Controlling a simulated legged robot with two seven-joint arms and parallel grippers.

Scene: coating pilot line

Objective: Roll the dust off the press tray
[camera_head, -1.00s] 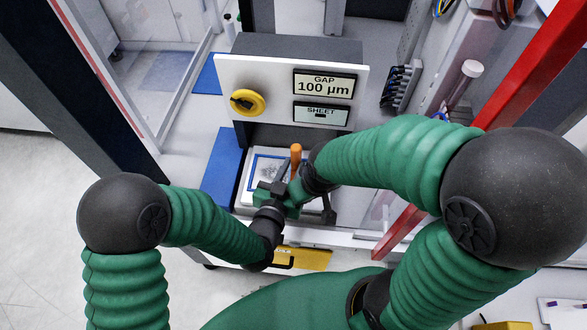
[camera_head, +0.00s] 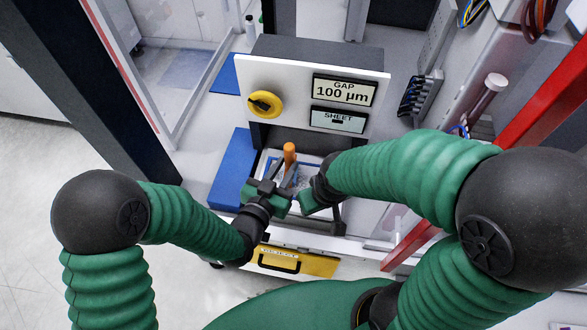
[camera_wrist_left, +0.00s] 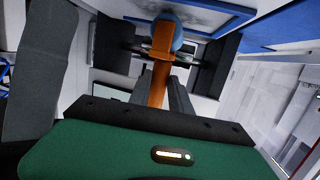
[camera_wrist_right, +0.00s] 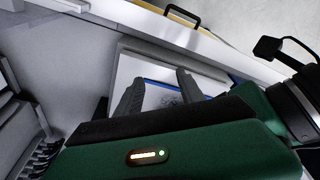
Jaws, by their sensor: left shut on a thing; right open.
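My left gripper (camera_head: 272,188) is shut on the orange handle (camera_head: 289,154) of a roller, at the front of the press. In the left wrist view the handle (camera_wrist_left: 160,65) stands between the fingers, with a pale blue roller head (camera_wrist_left: 172,22) at its far end by the grey-speckled sheet. Whether the head touches the sheet is unclear. The white press tray (camera_wrist_right: 138,62) shows in the right wrist view, with a blue-framed sheet (camera_wrist_right: 160,97) bearing grey dust. My right gripper (camera_wrist_right: 160,85) is open and empty over the tray. In the head view my arms hide much of the tray.
The press front (camera_head: 290,95) with its yellow knob (camera_head: 265,104) and displays stands behind the tray. A blue block (camera_head: 232,170) lies left of the tray. A yellow drawer front (camera_head: 300,262) with a black handle is below. A red beam (camera_head: 530,100) stands at right.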

